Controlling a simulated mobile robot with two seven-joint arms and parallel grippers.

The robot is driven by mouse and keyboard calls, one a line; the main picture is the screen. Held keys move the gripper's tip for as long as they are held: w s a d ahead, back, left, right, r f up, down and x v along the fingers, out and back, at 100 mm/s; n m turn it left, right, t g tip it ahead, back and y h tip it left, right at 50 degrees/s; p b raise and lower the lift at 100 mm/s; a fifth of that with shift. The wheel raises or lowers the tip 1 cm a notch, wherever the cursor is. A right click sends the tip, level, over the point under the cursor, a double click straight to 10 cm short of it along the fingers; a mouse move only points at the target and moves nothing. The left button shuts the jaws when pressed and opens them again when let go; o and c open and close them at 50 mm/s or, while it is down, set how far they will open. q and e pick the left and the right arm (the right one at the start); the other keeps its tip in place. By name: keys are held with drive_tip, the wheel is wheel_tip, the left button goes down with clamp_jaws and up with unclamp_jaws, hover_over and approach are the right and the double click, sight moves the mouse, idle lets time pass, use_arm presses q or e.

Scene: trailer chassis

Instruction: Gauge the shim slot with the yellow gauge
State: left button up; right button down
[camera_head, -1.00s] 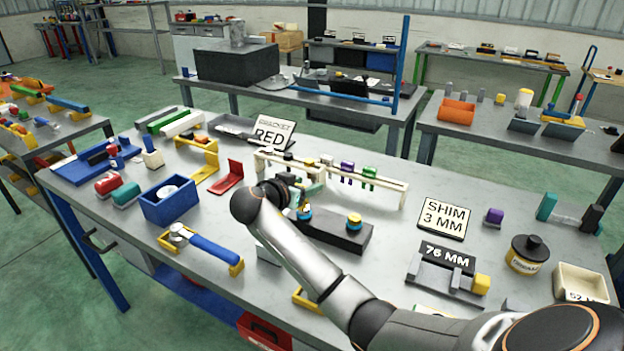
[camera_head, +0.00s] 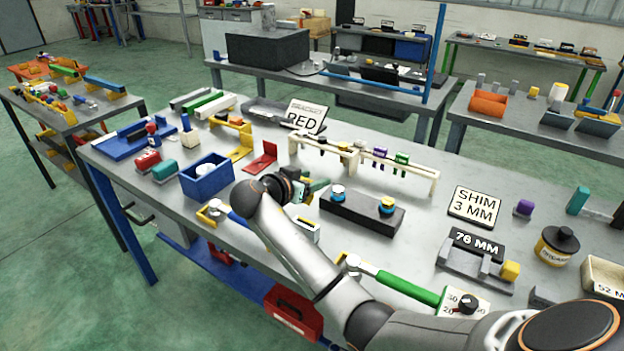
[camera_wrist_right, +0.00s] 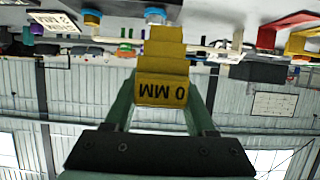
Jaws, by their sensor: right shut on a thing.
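The gauge's lettering appears upside down, with "0 MM" readable. In the head view the gauge is mostly hidden by the gripper. A "SHIM 3 MM" sign (camera_head: 474,206) lies at the right. In front of it is a grey fixture (camera_head: 463,263) with gaps, a "76 MM" plate and a yellow block. I cannot tell which gap is the shim slot. My left gripper is not in view.
A cream rack (camera_head: 418,175) with coloured hanging pieces stands behind the dark block. A blue bin (camera_head: 207,178) is left of my arm.

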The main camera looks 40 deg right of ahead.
drive_tip(key=shift+f+b, duration=2.3)
drive_tip(key=shift+f, duration=0.5)
drive_tip(key=shift+f+b, duration=1.5)
drive_tip(key=shift+r, duration=0.15)
idle(0.8)
wheel_tip(320, 180, up, 8)
drive_tip(key=p, duration=0.5)
drive_tip(key=shift+p, duration=0.35)
drive_tip(key=shift+a, duration=0.1)
idle(0.7)
